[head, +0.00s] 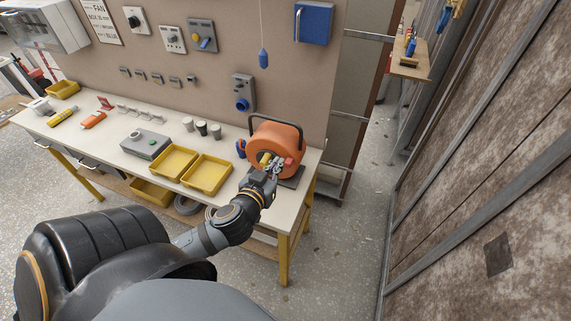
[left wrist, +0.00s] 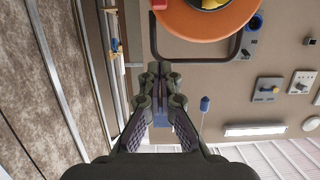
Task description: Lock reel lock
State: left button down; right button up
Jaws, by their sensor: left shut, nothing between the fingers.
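An orange cable reel (head: 272,135) with a dark carrying frame stands at the right end of the workbench. A yellow part (head: 265,158) shows at its hub, and a small red part (head: 288,161) shows beside it. Which part is the lock I cannot tell. My left gripper (head: 277,167) is shut and empty, in front of the reel's face, covering some of it. In the left wrist view the shut fingers (left wrist: 160,72) lie below the orange reel (left wrist: 195,25) and across its dark frame (left wrist: 236,48). Contact with the reel is unclear. My right gripper is out of view.
Two yellow trays (head: 207,175), a grey box (head: 145,145) and several cups (head: 201,127) stand left of the reel on the workbench (head: 110,140). A blue pendant (head: 263,58) hangs above. The floor (head: 345,240) right of the bench is clear.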

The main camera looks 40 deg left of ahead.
pick_arm(q)
jog(key=p, duration=0.1)
send_over(287, 167)
jog(key=f, duration=0.2)
jog(key=shift+s+d+f, duration=0.1)
jog(key=shift+s+f, duration=0.1)
jog(key=shift+f, duration=0.45)
jog(key=shift+s+d+f, duration=0.1)
jog(key=shift+s+f, duration=0.15)
jog(key=shift+f, duration=0.4)
jog(key=shift+s+f, duration=0.2)
jog(key=shift+f, duration=0.45)
notch_tip(287, 167, down, 3)
jog(key=b, duration=0.2)
jog(key=shift+f+b, duration=0.2)
jog(key=shift+b, duration=0.15)
jog(key=shift+s+r, duration=0.1)
jog(key=shift+r, duration=0.1)
